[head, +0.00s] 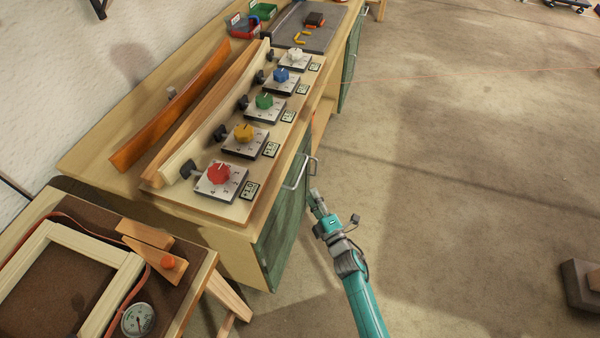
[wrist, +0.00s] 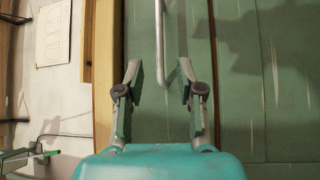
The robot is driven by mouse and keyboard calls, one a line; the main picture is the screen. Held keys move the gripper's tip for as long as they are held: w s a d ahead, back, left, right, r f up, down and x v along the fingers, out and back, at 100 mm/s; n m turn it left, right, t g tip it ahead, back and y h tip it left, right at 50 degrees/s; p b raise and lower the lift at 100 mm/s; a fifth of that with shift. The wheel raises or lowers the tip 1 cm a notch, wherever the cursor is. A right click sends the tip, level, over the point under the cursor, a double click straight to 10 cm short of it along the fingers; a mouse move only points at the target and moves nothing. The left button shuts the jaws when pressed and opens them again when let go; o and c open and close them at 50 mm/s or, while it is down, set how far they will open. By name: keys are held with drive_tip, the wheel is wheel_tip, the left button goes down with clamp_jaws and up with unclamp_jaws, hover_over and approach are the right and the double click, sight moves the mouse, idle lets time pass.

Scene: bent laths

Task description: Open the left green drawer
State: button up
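The near green front (head: 284,232) is set in the side of the wooden bench and looks flush with it. Its grey metal bar handle (head: 300,173) stands out near the top edge. My teal gripper (head: 317,200) is just right of this handle, beside the front. In the wrist view my gripper (wrist: 159,68) is open, its two fingers apart.
The bench (head: 240,250) carries a board with several coloured knobs (head: 220,174). A second green front (head: 350,60) is farther along. A small table (head: 190,285) with a frame and gauge stands at lower left. The floor on the right is mostly clear.

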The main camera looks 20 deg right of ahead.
sight(300, 173)
drive_tip(key=w, duration=0.3)
drive_tip(key=w+a, duration=0.1)
drive_tip(key=w, duration=0.2)
drive_tip(key=w+r, duration=0.1)
drive_tip(key=w, duration=0.2)
drive_tip(key=shift+w+a+r, duration=0.1)
drive_tip(key=shift+w+a, duration=0.05)
drive_tip(key=shift+a, duration=0.1)
drive_tip(key=shift+c, duration=0.2)
clamp_jaws()
